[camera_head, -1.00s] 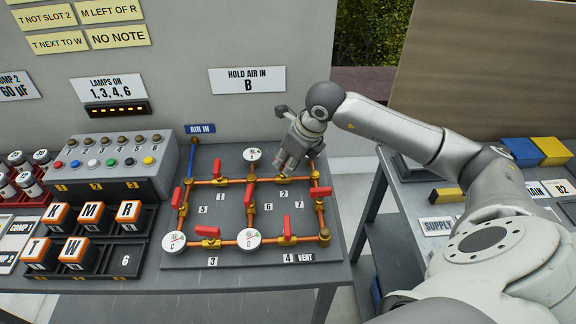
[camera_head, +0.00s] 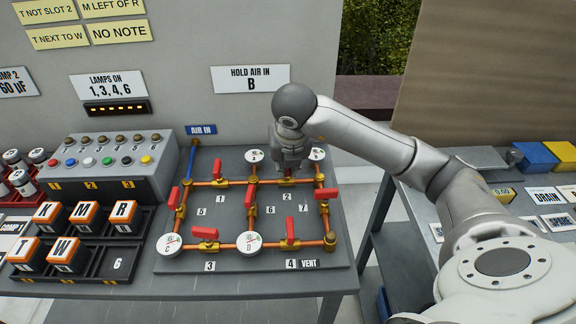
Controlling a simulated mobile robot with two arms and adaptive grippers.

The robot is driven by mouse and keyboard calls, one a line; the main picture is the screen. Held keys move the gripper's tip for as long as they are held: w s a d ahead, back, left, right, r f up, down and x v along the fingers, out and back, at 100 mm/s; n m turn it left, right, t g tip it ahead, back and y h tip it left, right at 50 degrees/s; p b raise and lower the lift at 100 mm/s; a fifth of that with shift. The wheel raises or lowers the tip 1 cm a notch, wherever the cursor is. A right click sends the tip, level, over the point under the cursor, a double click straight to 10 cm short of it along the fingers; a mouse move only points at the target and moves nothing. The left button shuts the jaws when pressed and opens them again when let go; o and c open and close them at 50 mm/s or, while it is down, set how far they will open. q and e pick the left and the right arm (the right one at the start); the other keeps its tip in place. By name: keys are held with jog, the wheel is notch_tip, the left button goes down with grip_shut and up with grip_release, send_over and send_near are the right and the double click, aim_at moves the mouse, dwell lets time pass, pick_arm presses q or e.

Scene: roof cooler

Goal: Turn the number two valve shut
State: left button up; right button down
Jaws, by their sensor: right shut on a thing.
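The number two valve sits on the upper pipe run of the grey panel (camera_head: 340,260), behind its label "2" (camera_head: 289,197). My right gripper (camera_head: 290,168) points down over this valve and is shut on its red handle (camera_head: 286,173), of which only a small part shows below the fingers. The handle's exact angle is hidden by the gripper. My left gripper is not in view.
Other red handles stand close by: valve 1 (camera_head: 217,169), valve 6 (camera_head: 252,196), valve 7 (camera_head: 327,193) and valve 4 (camera_head: 290,237). Round gauges flank the gripper, one at the right (camera_head: 317,154). A sign (camera_head: 250,79) reads "HOLD AIR IN B".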

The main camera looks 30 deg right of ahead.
jog(key=shift+m, duration=0.4)
jog(key=shift+r, duration=0.1)
jog(key=c, duration=1.5)
grip_release()
jog(key=shift+v, duration=5.95)
jog(key=shift+w+a, duration=0.15)
